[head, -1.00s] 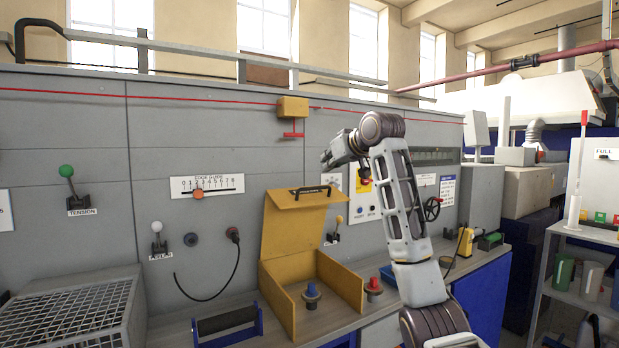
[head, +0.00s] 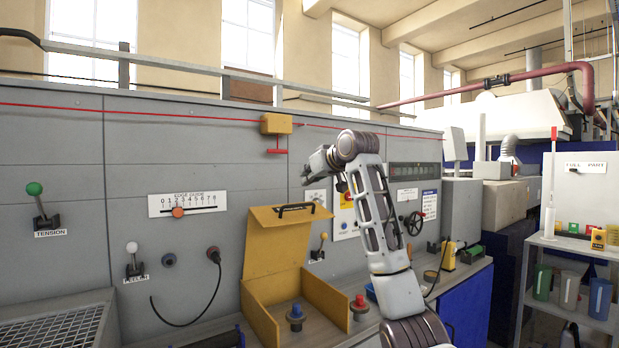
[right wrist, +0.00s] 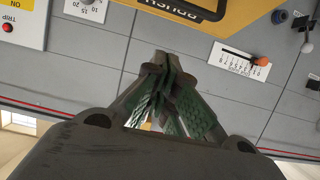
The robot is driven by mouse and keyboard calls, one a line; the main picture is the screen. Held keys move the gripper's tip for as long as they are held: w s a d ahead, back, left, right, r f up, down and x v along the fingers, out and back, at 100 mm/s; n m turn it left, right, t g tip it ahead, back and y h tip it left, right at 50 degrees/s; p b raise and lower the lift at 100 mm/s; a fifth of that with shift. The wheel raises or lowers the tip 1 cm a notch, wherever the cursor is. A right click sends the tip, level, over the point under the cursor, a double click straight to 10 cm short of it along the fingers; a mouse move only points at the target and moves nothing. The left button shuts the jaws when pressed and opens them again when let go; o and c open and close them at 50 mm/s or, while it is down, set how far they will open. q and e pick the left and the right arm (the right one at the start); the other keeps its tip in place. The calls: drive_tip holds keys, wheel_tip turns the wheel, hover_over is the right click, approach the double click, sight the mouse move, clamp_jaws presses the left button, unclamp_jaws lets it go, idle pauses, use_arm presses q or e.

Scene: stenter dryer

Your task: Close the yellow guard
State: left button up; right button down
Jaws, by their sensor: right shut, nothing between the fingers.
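The yellow guard (head: 286,249) is a yellow box on the machine's ledge in the head view. Its lid stands raised and leans back, with a black handle (head: 295,208) at its top edge. Part of the yellow lid (right wrist: 232,18) and its black handle (right wrist: 180,8) show upside down at the top of the right wrist view. My right gripper (head: 307,174) is above the lid's top edge, apart from the handle. In the right wrist view its green-padded fingers (right wrist: 165,95) are together and empty. My left gripper is not in view.
A blue knob (head: 296,312) stands in the open box and a red knob (head: 360,304) beside it. A yellow box with a red bar (head: 277,126) hangs on the panel above. Levers, including a green-topped one (head: 36,192), stick out at left. A shelf unit (head: 580,243) stands at right.

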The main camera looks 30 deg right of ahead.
hover_over(300, 205)
drive_tip(key=shift+f, duration=0.85)
drive_tip(key=x, duration=0.3)
drive_tip(key=shift+s+f, duration=0.3)
drive_tip(key=shift+f, duration=0.05)
drive_tip(key=shift+s+f, duration=0.5)
drive_tip(key=shift+f, duration=0.05)
drive_tip(key=shift+s+f+b, duration=0.4)
drive_tip(key=shift+f, duration=0.1)
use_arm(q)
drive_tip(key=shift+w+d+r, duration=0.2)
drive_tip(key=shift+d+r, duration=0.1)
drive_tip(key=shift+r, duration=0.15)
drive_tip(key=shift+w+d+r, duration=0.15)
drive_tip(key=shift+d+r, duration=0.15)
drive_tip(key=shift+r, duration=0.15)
use_arm(e)
drive_tip(key=shift+s+f, duration=0.1)
drive_tip(key=shift+s, duration=0.05)
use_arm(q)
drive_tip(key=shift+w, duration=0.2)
use_arm(e)
drive_tip(key=shift+f, duration=0.1)
